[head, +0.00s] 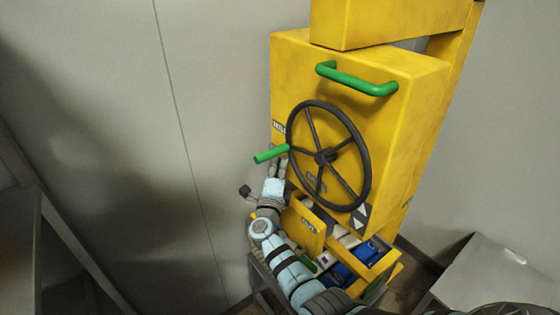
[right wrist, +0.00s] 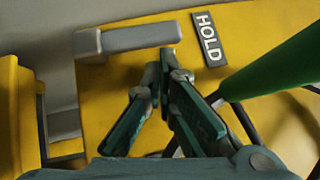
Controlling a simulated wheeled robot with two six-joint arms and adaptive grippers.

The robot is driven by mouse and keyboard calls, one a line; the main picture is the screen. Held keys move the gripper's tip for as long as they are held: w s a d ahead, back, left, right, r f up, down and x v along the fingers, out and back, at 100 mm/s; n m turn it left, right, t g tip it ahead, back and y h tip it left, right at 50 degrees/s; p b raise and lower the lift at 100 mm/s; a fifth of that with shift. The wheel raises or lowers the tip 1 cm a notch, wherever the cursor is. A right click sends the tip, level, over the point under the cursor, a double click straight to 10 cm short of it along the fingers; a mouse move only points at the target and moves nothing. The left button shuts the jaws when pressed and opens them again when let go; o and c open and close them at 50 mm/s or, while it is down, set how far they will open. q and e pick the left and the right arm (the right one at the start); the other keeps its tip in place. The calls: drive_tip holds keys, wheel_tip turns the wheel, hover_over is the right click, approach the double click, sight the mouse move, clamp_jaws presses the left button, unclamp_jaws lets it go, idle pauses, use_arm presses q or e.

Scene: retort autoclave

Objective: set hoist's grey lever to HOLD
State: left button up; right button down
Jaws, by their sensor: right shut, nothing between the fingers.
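The grey lever (right wrist: 130,39) is a flat bar on the yellow hoist housing (right wrist: 112,95) in the right wrist view. It lies roughly level in that picture, its free end close beside the black HOLD label (right wrist: 209,38). My right gripper (right wrist: 165,64) is shut and empty, its fingertips just below the lever's free end; whether they touch it I cannot tell. In the head view my right gripper (head: 277,167) is at the left side of the yellow hoist (head: 385,125), below the green crank grip. The lever cannot be made out there. My left gripper is out of view.
A black handwheel (head: 325,157) with a green crank grip (head: 270,153) is on the hoist front, close to my right gripper. The grip also crosses the right wrist view (right wrist: 275,68). A green handle (head: 357,80) is above. An open yellow bin (head: 378,263) with items is below.

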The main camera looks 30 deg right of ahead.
drive_tip(key=v, duration=0.6)
drive_tip(key=shift+d, duration=0.1)
